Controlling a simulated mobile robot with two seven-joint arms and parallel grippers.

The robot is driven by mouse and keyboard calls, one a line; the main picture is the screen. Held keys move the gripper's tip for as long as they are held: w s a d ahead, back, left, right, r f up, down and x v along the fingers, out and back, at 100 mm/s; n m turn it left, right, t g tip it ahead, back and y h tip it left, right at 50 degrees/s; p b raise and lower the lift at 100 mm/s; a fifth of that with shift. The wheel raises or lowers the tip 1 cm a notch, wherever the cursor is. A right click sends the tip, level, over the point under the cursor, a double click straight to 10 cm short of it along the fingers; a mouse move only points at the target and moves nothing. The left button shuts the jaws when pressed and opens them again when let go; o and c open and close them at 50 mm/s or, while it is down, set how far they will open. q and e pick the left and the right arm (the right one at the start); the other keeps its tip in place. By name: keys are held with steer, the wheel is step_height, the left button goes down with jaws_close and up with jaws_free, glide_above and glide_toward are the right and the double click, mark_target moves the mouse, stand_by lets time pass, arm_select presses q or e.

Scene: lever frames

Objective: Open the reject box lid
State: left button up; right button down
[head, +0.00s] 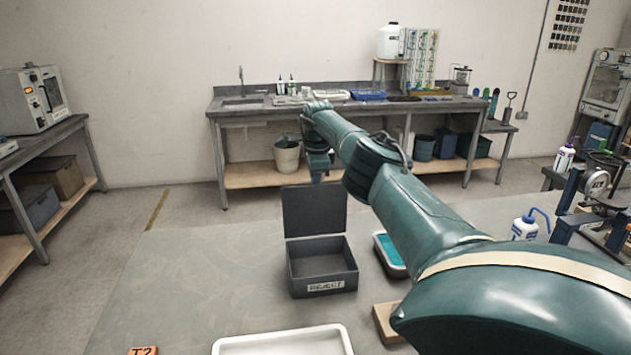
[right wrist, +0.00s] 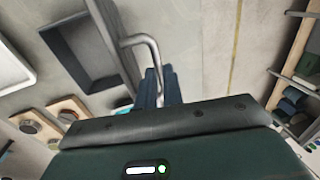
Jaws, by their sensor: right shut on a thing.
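The dark grey reject box (head: 322,283) stands on the bench with a REJECT label on its front, and it looks empty. Its lid (head: 314,210) is up, standing about upright at the back edge. My right gripper (head: 318,178) is at the lid's top edge, coming from behind it. In the right wrist view my right gripper's blue fingers (right wrist: 158,88) are shut on the curved metal lid handle (right wrist: 143,40). The lid (right wrist: 118,50) shows nearly edge-on there, beside the open box (right wrist: 85,50). My left gripper is in neither view.
A teal-filled tray (head: 389,262) sits right of the box, partly behind my right arm. A white tray (head: 283,344) is in front, and a wooden block (head: 386,322) lies at front right. The bench left of the box is clear.

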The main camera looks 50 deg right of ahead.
steer(key=shift+a+f, duration=0.15)
steer(key=shift+f, duration=0.2)
steer(key=c, duration=1.6)
jaws_free()
steer(key=shift+w+f, duration=0.15)
steer(key=shift+w, duration=0.05)
steer(key=shift+o, duration=0.4)
steer(key=shift+s+r, duration=0.15)
steer(key=shift+r, duration=0.05)
steer(key=shift+d, duration=0.2)
steer(key=shift+r, duration=0.55)
steer(key=b+v, duration=0.1)
steer(key=v, duration=1.1)
